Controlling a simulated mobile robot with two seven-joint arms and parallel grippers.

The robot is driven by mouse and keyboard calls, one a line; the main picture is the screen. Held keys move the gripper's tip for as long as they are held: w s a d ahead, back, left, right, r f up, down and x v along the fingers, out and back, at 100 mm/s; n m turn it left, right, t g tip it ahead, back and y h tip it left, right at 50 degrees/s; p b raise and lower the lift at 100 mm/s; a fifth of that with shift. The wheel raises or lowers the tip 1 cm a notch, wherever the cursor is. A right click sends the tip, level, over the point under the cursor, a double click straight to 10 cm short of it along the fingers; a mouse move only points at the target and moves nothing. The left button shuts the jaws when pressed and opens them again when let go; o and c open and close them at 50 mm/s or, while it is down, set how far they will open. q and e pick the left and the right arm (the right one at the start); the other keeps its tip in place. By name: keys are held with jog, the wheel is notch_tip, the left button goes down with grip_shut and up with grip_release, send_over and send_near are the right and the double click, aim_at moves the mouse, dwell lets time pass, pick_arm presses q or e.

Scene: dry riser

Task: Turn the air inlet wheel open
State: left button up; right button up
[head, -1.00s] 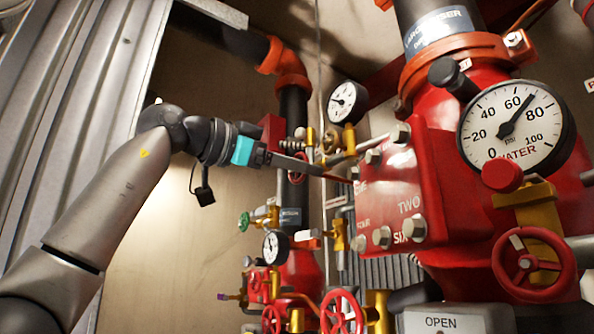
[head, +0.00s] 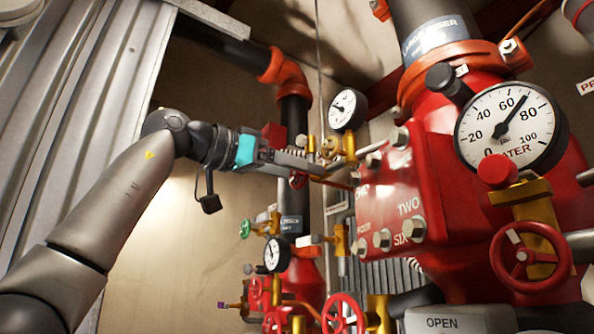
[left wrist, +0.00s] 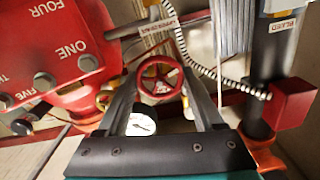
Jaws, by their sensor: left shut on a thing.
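A small red wheel (left wrist: 160,77) with a star-shaped hub sits between the two fingers of my left gripper (left wrist: 160,72) in the left wrist view. The fingers are shut on its rim from both sides. In the head view my left gripper (head: 318,166) reaches in from the left to the brass and pipe fittings beside the red valve body. There the wheel is mostly hidden behind the fingers. My right gripper is not in view.
The red valve body (head: 405,180) with bolts and a large water gauge (head: 510,125) stands at right. A smaller gauge (head: 347,109) sits just above the gripper. Other red wheels (head: 342,313) and a green one (head: 245,228) are below. Corrugated metal is at left.

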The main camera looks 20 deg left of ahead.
pick_arm(q)
jog(key=shift+f, duration=0.1)
jog(key=o, duration=1.4)
jog(key=b+v, duration=0.3)
jog(key=v, duration=1.2)
jog(key=shift+a, duration=0.1)
